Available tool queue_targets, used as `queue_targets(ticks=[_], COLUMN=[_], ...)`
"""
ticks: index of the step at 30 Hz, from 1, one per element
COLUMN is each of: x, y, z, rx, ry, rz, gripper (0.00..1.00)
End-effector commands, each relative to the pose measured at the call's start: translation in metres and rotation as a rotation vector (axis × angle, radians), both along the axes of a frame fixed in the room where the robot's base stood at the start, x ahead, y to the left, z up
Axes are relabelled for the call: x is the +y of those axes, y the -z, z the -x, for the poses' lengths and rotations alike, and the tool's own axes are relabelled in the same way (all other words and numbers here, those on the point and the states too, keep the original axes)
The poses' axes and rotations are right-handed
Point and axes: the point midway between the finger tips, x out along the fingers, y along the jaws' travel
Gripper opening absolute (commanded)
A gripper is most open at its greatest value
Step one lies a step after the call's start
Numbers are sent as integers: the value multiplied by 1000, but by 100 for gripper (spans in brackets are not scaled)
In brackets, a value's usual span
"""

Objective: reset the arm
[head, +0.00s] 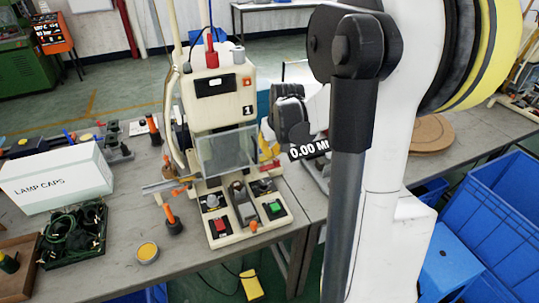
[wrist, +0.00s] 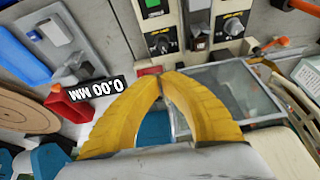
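My gripper (wrist: 165,76) shows in the wrist view with two yellow ribbed fingers. Their tips meet, and nothing shows held between them. The fingers point toward the front of the bench machine, its control boxes and clear guard.
The bench (head: 110,235) holds a LAMP CAPS box (head: 57,180), a tray of green cables (head: 72,240) and a yellow round tin (head: 147,252). Blue crates (head: 500,210) stand at the lower right. A round wooden board (head: 430,134) lies behind my arm.

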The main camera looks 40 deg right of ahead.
Motion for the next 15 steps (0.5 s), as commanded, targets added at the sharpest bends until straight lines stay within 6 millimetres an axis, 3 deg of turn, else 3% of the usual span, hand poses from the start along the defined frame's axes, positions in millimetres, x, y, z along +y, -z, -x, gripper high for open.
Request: queue_targets(ticks=[1, 6, 15], x=[0, 1, 2], y=[-11, -28, -31], z=[4, 11, 13], rx=[0, 0, 0], ry=[1, 1, 0], rz=[0, 0, 0], gripper=[0, 0, 0])
